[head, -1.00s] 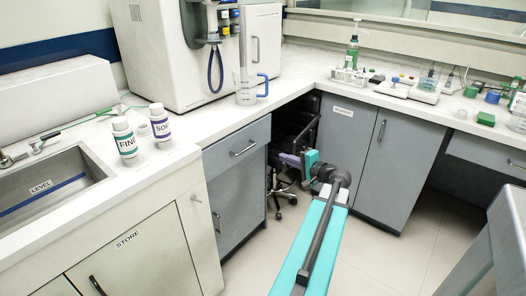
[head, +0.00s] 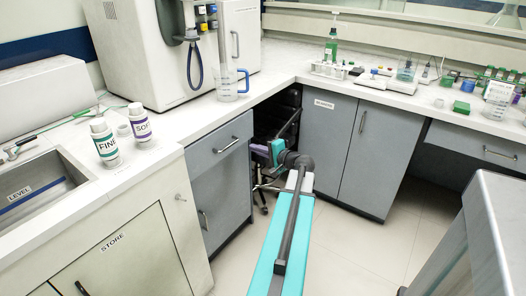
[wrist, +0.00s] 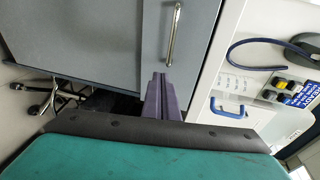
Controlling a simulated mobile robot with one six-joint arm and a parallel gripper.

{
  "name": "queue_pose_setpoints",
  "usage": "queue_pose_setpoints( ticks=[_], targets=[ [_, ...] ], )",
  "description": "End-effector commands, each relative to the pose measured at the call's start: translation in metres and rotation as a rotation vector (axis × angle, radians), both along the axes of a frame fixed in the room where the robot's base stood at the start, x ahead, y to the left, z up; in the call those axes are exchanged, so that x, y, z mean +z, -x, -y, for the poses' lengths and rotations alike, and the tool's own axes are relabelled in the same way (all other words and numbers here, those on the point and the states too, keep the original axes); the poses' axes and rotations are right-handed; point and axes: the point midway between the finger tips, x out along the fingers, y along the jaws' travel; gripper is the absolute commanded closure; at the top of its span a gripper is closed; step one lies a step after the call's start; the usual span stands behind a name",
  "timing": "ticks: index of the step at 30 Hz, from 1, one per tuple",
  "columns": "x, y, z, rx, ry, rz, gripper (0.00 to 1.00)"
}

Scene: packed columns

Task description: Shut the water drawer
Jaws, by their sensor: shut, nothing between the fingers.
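A grey drawer (head: 224,146) with a bar handle sits under the white worktop, below the white machine. I take it for the water drawer, though I read no label on it. How far it stands out is unclear. In the wrist view the drawer front (wrist: 198,30) and its metal handle lie just ahead. My gripper (head: 260,148) is at the right edge of that cabinet, its purple fingers pointing left. The fingers (wrist: 160,78) are together and empty in the wrist view, their tips overlapping the drawer front near the handle. I cannot tell whether they touch it.
A grey door (head: 222,198) is below the drawer. A dark chair (head: 262,180) stands in the gap behind my gripper. A jug (head: 228,84) and two bottles (head: 104,142) stand on the worktop. Another grey cabinet (head: 340,150) is to the right. The floor (head: 345,245) there is clear.

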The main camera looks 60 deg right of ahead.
Motion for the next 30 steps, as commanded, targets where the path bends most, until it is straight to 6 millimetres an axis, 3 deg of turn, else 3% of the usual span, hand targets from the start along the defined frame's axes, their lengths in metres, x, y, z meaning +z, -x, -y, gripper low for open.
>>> queue_pose_setpoints(
  ticks=[13,30],
  targets=[
    [-0.001,-0.054,0.018,0.001,-0.001,0.001,1.00],
    [-0.001,-0.061,0.020,-0.001,0.000,0.001,1.00]
  ],
)
